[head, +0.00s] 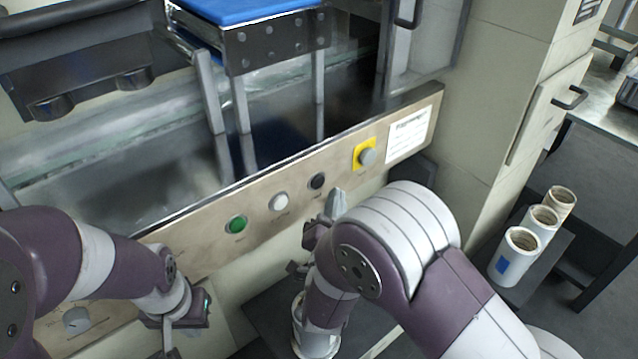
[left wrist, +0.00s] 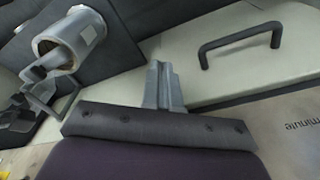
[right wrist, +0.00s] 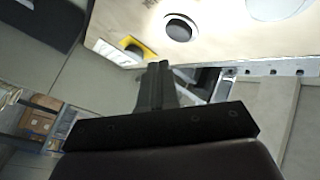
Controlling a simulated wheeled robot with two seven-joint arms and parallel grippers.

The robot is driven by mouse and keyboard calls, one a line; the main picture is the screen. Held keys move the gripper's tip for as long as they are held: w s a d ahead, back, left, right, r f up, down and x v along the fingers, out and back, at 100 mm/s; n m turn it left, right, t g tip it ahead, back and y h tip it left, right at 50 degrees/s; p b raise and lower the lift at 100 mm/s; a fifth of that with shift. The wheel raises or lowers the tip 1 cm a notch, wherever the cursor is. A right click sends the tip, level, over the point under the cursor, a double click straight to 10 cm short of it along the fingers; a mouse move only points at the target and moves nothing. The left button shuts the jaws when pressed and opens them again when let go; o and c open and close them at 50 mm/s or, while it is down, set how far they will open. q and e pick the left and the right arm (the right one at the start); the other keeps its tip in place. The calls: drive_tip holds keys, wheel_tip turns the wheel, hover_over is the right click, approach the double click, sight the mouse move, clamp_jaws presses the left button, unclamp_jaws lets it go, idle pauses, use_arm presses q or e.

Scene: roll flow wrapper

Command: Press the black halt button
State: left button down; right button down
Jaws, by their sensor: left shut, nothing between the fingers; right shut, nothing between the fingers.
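The black halt button (head: 317,180) is on the slanted beige control panel (head: 205,228), between the white button (head: 280,201) and the yellow-backed grey knob (head: 366,156). It also shows in the right wrist view (right wrist: 179,28), as a dark disc in a pale ring. My right gripper (head: 339,192) is shut and empty, just right of and below the black button in the head view. Its fingertips (right wrist: 158,65) appear apart from the button; the exact gap cannot be told. My left gripper (head: 168,345) is shut and empty below the panel's left part; its fingers show in the left wrist view (left wrist: 163,68).
A green button (head: 236,224) is left of the white one. A label (head: 409,134) is at the panel's right end. Several pale rolls (head: 514,256) stand on a dark stand at right. A grey dial (head: 76,320) is at lower left. A cabinet handle (head: 570,98) sticks out at right.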

drive_tip(key=shift+w+a, duration=0.5)
drive_tip(key=shift+w, duration=0.25)
drive_tip(key=shift+w, duration=0.1)
idle(1.5)
drive_tip(key=shift+w+a, duration=0.25)
drive_tip(key=shift+w+a+b, duration=0.2)
drive_tip(key=shift+w+b, duration=0.15)
idle(0.6)
idle(0.4)
drive_tip(key=shift+s+d, duration=0.45)
drive_tip(key=shift+s, duration=0.25)
drive_tip(key=s+d, duration=0.2)
drive_tip(key=s, duration=0.2)
drive_tip(key=shift+s+d+p, duration=0.1)
drive_tip(key=shift+d+p, duration=0.2)
drive_tip(key=shift+d, duration=0.1)
